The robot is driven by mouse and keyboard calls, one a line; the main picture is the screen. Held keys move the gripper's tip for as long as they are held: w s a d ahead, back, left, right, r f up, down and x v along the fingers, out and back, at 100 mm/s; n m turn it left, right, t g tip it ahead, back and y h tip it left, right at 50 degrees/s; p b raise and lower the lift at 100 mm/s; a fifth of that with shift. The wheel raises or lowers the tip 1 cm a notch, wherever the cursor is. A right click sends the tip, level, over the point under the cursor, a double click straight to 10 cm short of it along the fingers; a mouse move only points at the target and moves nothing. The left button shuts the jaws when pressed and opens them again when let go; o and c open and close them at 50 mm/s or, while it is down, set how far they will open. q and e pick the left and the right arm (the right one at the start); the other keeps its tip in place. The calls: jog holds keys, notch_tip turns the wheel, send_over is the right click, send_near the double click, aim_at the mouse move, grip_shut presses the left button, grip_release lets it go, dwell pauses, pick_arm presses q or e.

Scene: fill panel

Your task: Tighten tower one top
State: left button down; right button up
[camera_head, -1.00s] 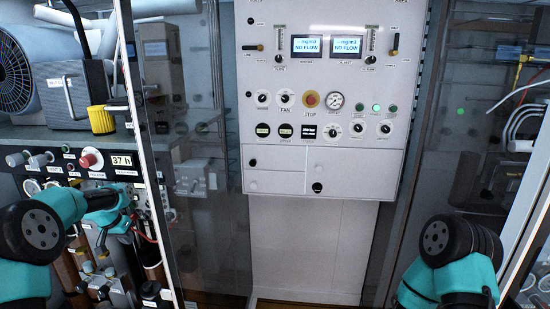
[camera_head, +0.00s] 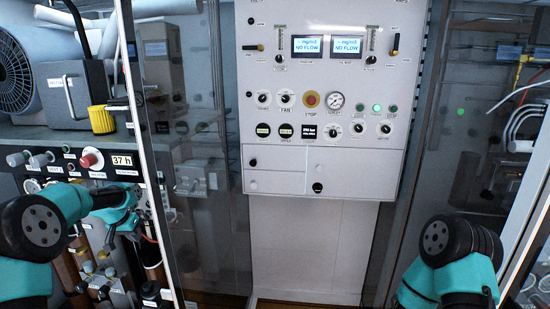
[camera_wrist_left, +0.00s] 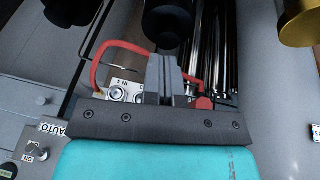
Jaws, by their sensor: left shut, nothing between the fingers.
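My left gripper (camera_wrist_left: 168,78) shows in the left wrist view with its fingers shut and empty. A black round knob (camera_wrist_left: 168,22) is just beyond the fingertips; I cannot tell whether they touch. Shiny upright cylinders (camera_wrist_left: 213,50) stand to the right of the fingers. A gold cylindrical part (camera_wrist_left: 298,22) is at the upper right. No tower label is readable, so I cannot tell which part is tower one's top. In the head view my left gripper (camera_head: 110,234) is small and dark, over the left panel's lower fittings. My right arm is at the lower right, its gripper out of view.
A red hose (camera_wrist_left: 106,58) loops behind the left fingers. The head view shows a central control panel (camera_head: 320,170), a yellow cup-like part (camera_head: 102,119) and a glass door edge (camera_head: 150,150) beside my left arm.

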aim_at(147, 255)
pick_arm(q)
jog(key=f, duration=0.3)
jog(key=d+f, duration=0.1)
jog(key=f, duration=0.1)
jog(key=shift+w+f, duration=0.15)
jog(key=shift+f, duration=0.65)
